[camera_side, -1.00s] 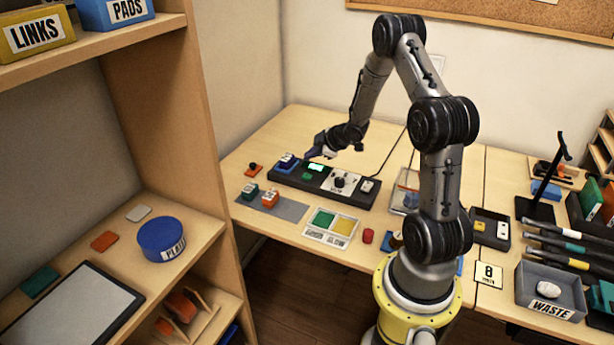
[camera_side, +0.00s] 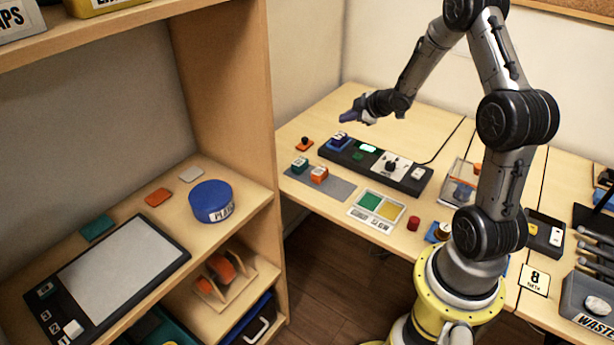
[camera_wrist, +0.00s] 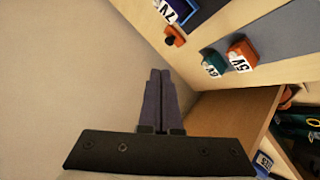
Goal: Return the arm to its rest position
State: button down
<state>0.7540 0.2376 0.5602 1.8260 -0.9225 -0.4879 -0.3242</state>
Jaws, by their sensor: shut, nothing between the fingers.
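My gripper (camera_side: 346,116) is in the air above the back left of the table, over the black control strip. Its fingers are shut with nothing between them, as the wrist view (camera_wrist: 160,76) also shows. The black strip (camera_side: 347,161) lies on the table below, with a blue block (camera_side: 340,138) at its left end, a lit green display and a dark knob. The gripper is apart from all of these.
A grey mat (camera_side: 338,189) holds a green block (camera_side: 300,164) and an orange block (camera_side: 319,174). A green and yellow tray (camera_side: 361,213) and a red cylinder (camera_side: 413,223) sit nearer the front. A wooden shelf (camera_side: 240,120) stands at left. Space around the gripper is clear.

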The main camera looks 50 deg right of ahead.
jog(key=w+a+r+n+t, duration=0.1)
jog(key=w+a+r, duration=0.1)
jog(key=a+r, duration=0.45)
jog(key=w+a+r+t, duration=0.15)
jog(key=a+r, duration=0.25)
jog(key=r, duration=0.5)
jog(key=s+a+r+m, duration=0.2)
jog(key=s+a+r, duration=0.5)
jog(key=a+r, duration=0.3)
jog(key=s+a+f+m+g+y, duration=0.1)
jog(key=s+a+f+m+g, duration=0.1)
jog(key=s, duration=0.5)
jog(key=s+a+f+m+g, duration=0.2)
jog(key=s+a+f, duration=0.2)
jog(key=s, duration=0.4)
jog(key=s+a+f+m+g+y, duration=0.1)
jog(key=s+a+f+g, duration=0.1)
jog(key=s, duration=0.6)
jog(key=shift+s+a+f+m+g+y, duration=0.2)
jog(key=shift+a+f+m+g+y, duration=0.15)
jog(key=shift+f, duration=0.4)
